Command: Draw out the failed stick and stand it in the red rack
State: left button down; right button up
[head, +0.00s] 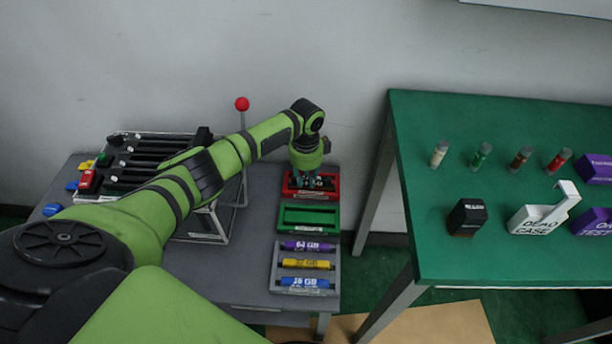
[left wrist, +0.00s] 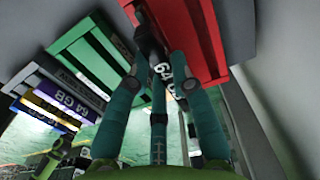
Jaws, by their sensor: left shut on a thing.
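The red rack (head: 295,190) stands on the grey table, behind the green rack. My left gripper (head: 311,181) points down over the red rack. In the left wrist view its teal fingers (left wrist: 165,80) are shut on a dark stick (left wrist: 152,38) with white lettering that looks like "64". The stick lies at the red rack (left wrist: 208,45), partly hidden by the fingers. I cannot tell whether it rests in the rack or is just above it. My right gripper is not in view.
A slotted frame (head: 140,165) with several black bars and a red-knobbed lever (head: 242,104) stands left, partly behind my arm. The green rack (head: 308,217) looks empty. A grey tray (head: 275,262) holds purple, yellow and blue sticks. A green table (head: 480,258) with vials stands right.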

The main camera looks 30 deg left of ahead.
aim_at(306, 180)
pick_arm(q)
jog(key=shift+f, duration=0.25)
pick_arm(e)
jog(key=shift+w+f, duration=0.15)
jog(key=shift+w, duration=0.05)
pick_arm(q)
jog(key=shift+f+b, duration=0.3)
jog(key=shift+f, duration=0.05)
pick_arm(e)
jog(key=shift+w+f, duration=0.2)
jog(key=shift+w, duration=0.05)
pick_arm(q)
jog(key=shift+f, duration=0.3)
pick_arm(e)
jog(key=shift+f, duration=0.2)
pick_arm(q)
jog(key=shift+f, duration=0.1)
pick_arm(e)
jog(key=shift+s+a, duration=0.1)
pick_arm(q)
jog(key=shift+f+b, duration=0.2)
jog(key=shift+b, duration=0.15)
jog(key=c, duration=1)
grip_release()
jog(key=shift+r, duration=0.2)
notch_tip(306, 180, up, 12)
jog(key=shift+f, duration=0.15)
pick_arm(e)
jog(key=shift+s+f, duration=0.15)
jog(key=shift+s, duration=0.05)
